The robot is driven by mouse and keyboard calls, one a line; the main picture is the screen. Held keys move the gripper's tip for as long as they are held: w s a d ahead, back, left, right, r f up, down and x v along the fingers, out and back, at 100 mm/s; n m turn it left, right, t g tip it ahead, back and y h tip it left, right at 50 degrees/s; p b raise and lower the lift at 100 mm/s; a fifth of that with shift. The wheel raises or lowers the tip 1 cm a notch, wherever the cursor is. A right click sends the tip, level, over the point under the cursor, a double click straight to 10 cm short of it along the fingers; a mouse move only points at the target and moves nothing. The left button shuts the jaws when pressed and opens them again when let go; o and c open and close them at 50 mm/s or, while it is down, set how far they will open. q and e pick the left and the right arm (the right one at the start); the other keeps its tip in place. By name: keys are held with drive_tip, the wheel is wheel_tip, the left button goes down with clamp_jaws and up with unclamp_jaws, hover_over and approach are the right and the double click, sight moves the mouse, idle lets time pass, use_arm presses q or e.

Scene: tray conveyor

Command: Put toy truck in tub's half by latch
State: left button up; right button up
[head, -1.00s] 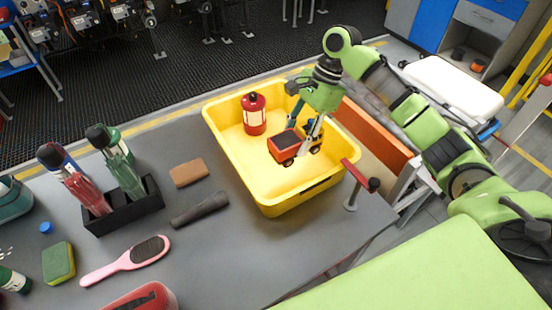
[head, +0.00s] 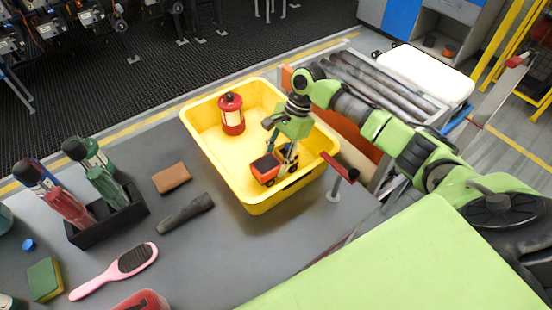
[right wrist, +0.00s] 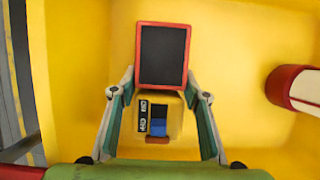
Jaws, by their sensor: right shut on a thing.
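The toy truck (head: 268,168), with an orange-red bed and dark top, is inside the yellow tub (head: 215,160), near its front right side. The red-handled latch (head: 340,167) stands just outside that side. My right gripper (head: 284,165) reaches down into the tub and is shut on the truck. In the right wrist view, the truck (right wrist: 160,112) sits between the two fingers of the gripper (right wrist: 162,120). I cannot tell whether the truck touches the tub floor. My left gripper is not in view.
A red lantern-like canister (head: 232,114) stands in the tub's back left part. Left of the tub lie a brown block (head: 171,178), a dark grey tool (head: 186,213), a pink brush (head: 115,272) and a black caddy (head: 110,222) with bottles. Rollers (head: 385,83) lie behind right.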

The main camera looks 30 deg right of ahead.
drive_tip(key=o, duration=1.2)
drive_tip(key=b+v, duration=0.1)
drive_tip(key=v, duration=1.1)
drive_tip(key=shift+r+b, duration=0.1)
drive_tip(key=shift+b, duration=0.3)
